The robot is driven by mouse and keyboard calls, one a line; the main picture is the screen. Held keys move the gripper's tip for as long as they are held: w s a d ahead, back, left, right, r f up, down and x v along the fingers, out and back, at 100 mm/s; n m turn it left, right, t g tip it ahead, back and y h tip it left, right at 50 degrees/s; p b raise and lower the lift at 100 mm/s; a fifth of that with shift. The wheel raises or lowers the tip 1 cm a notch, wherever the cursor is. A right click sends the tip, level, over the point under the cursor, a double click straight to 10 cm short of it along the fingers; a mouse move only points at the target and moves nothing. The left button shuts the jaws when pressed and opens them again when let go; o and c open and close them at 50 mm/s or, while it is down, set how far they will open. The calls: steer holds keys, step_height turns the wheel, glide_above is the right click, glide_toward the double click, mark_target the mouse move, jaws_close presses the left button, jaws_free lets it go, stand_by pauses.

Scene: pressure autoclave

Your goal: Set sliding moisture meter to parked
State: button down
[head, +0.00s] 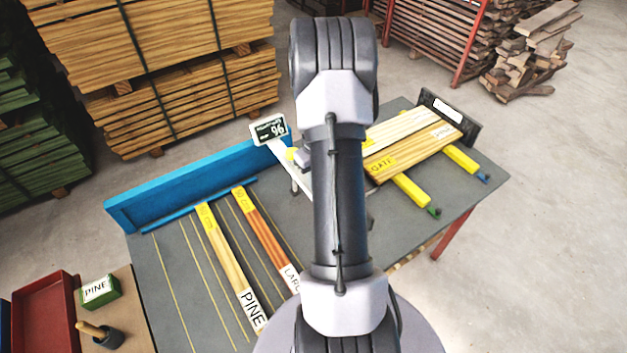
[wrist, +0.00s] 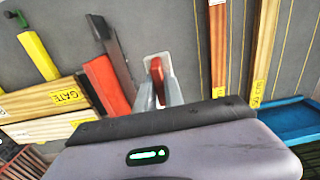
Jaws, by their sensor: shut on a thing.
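A small display sign (head: 270,130) with a percent reading stands at the back edge of the table in the head view, probably the moisture meter's readout. A pale bar runs from it toward the boards, partly behind my arm. In the wrist view my gripper (wrist: 158,98) is shut on a narrow red handle (wrist: 156,70), which stands between the two grey fingers. A red block (wrist: 107,84) and a dark grey bar (wrist: 117,52) lie just left of the fingers. In the head view my arm hides the gripper and the handle. I cannot tell the meter's position along its slide.
Boards with a GATE label (head: 382,167) lie on yellow bearers (head: 411,190) at the right. PINE (head: 232,270) and orange (head: 262,232) strips lie left of my arm. A blue fence (head: 190,184) edges the table's back left. The grey tabletop (head: 165,275) has free room at left.

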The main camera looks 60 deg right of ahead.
steer(key=c, duration=1.8)
jaws_free()
steer(key=shift+d+r, duration=0.1)
steer(key=shift+d, duration=0.05)
steer(key=o, duration=0.4)
steer(key=shift+s+d, duration=0.1)
steer(key=shift+d, duration=0.1)
steer(key=shift+c, duration=0.2)
steer(key=shift+a, duration=0.1)
step_height(320, 180, up, 17)
steer(key=p, duration=0.3)
steer(key=shift+r, duration=0.15)
steer(key=shift+a, duration=0.1)
